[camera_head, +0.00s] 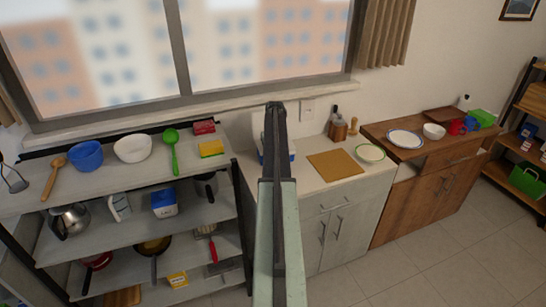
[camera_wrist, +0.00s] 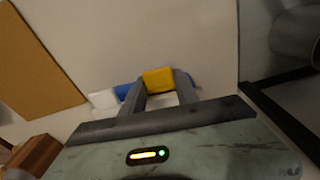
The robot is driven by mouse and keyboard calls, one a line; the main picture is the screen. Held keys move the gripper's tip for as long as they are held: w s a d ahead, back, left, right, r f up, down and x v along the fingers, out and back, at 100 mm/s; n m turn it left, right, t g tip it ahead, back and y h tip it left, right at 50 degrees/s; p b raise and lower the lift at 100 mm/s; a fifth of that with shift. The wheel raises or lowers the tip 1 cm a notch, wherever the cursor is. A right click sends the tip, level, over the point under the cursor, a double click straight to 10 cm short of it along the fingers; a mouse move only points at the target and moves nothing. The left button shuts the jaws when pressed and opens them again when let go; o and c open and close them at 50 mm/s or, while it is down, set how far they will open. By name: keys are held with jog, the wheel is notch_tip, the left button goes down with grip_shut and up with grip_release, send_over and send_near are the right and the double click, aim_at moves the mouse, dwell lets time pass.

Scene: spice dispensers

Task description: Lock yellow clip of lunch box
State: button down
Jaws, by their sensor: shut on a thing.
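The yellow clip (camera_wrist: 158,79) shows between the two fingers of my gripper (camera_wrist: 163,83) in the wrist view. The fingers are shut on it. The lunch box shows beside and behind the fingers, with a blue part (camera_wrist: 125,92) and a white part (camera_wrist: 102,99) at the left. Much of the box is hidden by the fingers. In the head view my arm covers most of the lunch box (camera_head: 291,157) on the counter, and the gripper and clip are hidden. I cannot tell whether the clip is latched.
A wooden board (camera_head: 335,165) and a green-rimmed plate (camera_head: 370,153) lie on the counter (camera_head: 311,180) to the right. A shelf with bowls (camera_head: 133,148), a green spoon (camera_head: 172,145) and a yellow box (camera_head: 211,148) stands left. A wooden cabinet is farther right.

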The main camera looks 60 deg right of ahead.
dwell(0.4)
jog(key=c, duration=0.9)
grip_release()
jog(key=shift+r, duration=0.1)
notch_tip(320, 180, up, 8)
jog(key=p, duration=0.8)
jog(key=shift+f, duration=0.2)
